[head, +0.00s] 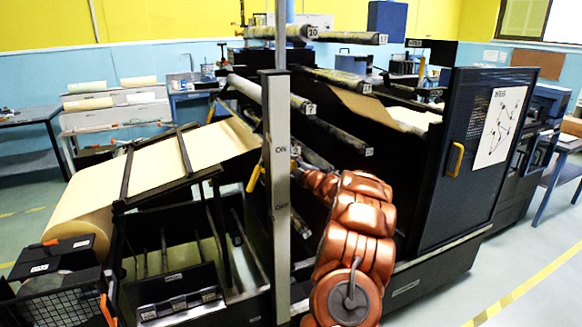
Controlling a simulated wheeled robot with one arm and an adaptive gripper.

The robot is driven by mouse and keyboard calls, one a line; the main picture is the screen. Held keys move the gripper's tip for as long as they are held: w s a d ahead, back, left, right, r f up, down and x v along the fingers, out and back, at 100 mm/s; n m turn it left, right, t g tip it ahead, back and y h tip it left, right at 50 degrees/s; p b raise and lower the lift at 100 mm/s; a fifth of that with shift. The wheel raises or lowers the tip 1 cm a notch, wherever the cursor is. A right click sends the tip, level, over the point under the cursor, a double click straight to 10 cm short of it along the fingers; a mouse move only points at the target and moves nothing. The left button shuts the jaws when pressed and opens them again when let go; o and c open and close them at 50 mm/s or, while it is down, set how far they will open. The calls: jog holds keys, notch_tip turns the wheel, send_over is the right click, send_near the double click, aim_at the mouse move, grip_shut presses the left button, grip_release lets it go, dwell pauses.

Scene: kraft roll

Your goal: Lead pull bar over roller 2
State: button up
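The kraft paper web (150,166) runs from the large roll (82,215) at the lower left up over a dark frame towards the grey upright post (276,190). A small "2" label (296,152) shows just right of the post; the roller it marks is mostly hidden. A yellow piece (254,177) shows just left of the post; I cannot tell whether it belongs to the pull bar. No pull bar is clearly visible. My copper-coloured arm reaches up from the bottom centre to the post. My gripper (294,165) is mostly hidden at the post, its fingers unclear.
Several numbered rollers, among them roller 7 (272,92) and roller 10 (275,32), cross above and behind the post. A dark panel door (474,155) with a yellow handle stands right of my arm. Open floor (480,280) lies at the lower right.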

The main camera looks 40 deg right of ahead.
grip_shut()
jog(key=shift+s+d+r+p, duration=0.1)
jog(key=shift+d+r+p, duration=0.15)
jog(key=shift+p, duration=0.15)
jog(key=s+d+r+p, duration=0.2)
jog(key=d+r+p, duration=0.2)
jog(key=d+p, duration=0.4)
jog(key=shift+s, duration=0.4)
jog(key=d+f, duration=0.1)
jog(key=s+d+f+p, duration=0.1)
jog(key=d, duration=0.2)
jog(key=shift+s+f+p, duration=0.25)
jog(key=shift+f+p, duration=0.05)
jog(key=shift+f, duration=0.2)
